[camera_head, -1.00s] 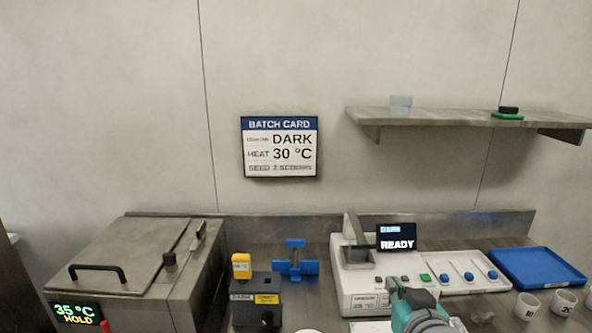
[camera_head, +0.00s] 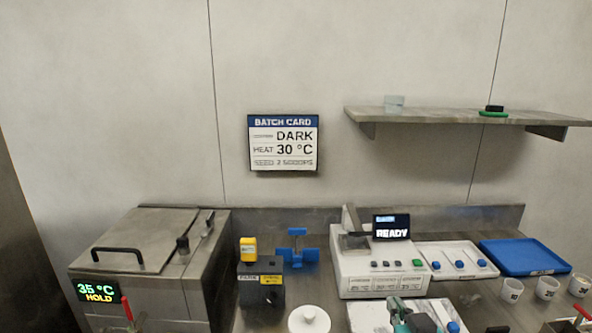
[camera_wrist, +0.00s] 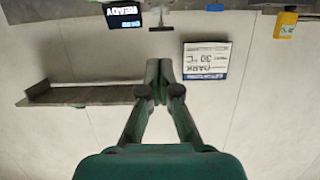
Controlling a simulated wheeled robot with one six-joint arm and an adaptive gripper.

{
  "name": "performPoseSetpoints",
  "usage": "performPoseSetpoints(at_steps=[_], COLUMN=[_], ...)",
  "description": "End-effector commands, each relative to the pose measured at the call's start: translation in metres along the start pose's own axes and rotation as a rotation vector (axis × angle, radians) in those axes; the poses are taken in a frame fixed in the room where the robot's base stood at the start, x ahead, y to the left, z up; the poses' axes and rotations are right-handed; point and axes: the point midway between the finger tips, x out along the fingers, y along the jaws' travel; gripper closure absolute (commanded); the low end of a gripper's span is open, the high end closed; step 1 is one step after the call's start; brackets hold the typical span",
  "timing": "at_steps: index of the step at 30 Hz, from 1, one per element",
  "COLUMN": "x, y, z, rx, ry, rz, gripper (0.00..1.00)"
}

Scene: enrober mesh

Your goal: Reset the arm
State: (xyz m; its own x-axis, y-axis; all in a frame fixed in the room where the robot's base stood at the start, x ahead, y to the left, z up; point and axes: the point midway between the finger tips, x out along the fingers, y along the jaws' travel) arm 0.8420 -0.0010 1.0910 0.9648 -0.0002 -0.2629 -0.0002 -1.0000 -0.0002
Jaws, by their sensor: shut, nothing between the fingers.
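My gripper (camera_wrist: 159,75) shows in the wrist view, green with dark joints. Its two fingers meet at the tips and hold nothing. Behind it is the grey wall, with the batch card (camera_wrist: 206,60) upside down to its right and the shelf (camera_wrist: 80,95) to its left. In the head view, part of my green arm (camera_head: 408,315) shows at the bottom, in front of the white enrober unit (camera_head: 360,283). The fingertips cannot be made out in the head view.
A steel tank (camera_head: 150,265) reading 35 °C HOLD stands at left. A dark block (camera_head: 261,290), a yellow device (camera_head: 248,248), a blue stand (camera_head: 297,250) and a white lid (camera_head: 309,320) are in the middle. A blue tray (camera_head: 522,257) and white cups (camera_head: 547,288) are at right.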

Motion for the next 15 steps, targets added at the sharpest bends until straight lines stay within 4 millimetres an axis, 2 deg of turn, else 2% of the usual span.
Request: performPoseSetpoints(at_steps=[8,15], x=[-0.007,-0.029], y=[0.0,0.0], z=[0.047,0.113], rx=[0.0,0.001], ry=[-0.008,-0.012], rz=[0.0,0.0], gripper=[1.0,1.0])
